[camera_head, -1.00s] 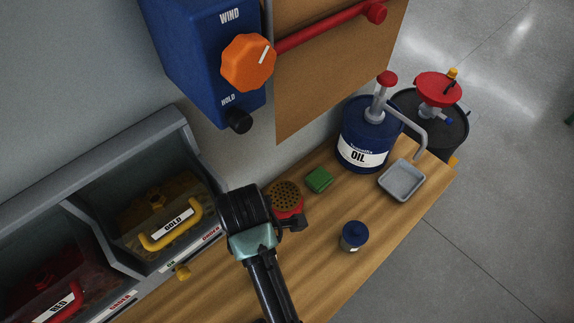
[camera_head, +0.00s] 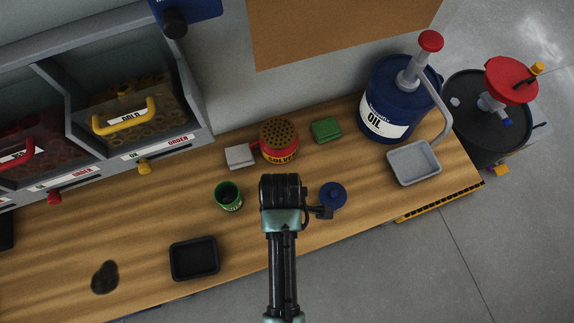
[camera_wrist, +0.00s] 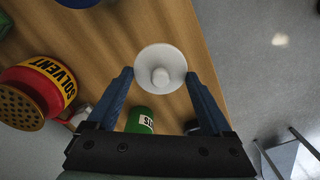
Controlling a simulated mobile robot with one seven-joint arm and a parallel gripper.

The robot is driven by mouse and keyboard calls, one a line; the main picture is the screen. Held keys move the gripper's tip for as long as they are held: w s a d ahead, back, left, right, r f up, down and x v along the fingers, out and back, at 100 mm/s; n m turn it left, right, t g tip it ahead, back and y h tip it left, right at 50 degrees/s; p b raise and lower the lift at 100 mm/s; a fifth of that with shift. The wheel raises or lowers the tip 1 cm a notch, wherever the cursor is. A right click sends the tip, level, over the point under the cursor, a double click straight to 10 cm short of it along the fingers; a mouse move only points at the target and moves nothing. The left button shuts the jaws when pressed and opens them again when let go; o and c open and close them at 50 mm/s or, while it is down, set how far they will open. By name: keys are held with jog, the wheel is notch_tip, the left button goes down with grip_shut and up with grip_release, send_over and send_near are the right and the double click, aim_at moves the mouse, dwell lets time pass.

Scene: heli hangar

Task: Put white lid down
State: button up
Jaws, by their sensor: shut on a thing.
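The white lid (camera_wrist: 160,70) is a round disc with a knob, seen in the wrist view between the two blue fingers of my gripper (camera_wrist: 159,79). My gripper is shut on it. In the head view my gripper (camera_head: 283,192) is over the front part of the wooden bench (camera_head: 120,210), and its own wrist hides the lid and fingers. A green cup (camera_head: 229,196) stands open to its left; the cup also shows past the lid in the wrist view (camera_wrist: 140,120). I cannot tell the lid's height above the bench.
A blue-topped jar (camera_head: 333,195) stands close to the right of my gripper, and a red solvent can (camera_head: 279,142) behind it. A white block (camera_head: 240,156), green pad (camera_head: 326,130), black tray (camera_head: 194,258), oil can (camera_head: 397,97) and grey tray (camera_head: 414,163) are around. The front-left bench has free room.

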jog(key=shift+f, duration=3.4)
jog(key=o, duration=1.1)
jog(key=shift+f, duration=0.15)
jog(key=shift+c, duration=0.2)
notch_tip(320, 180, up, 12)
jog(key=shift+r, duration=0.2)
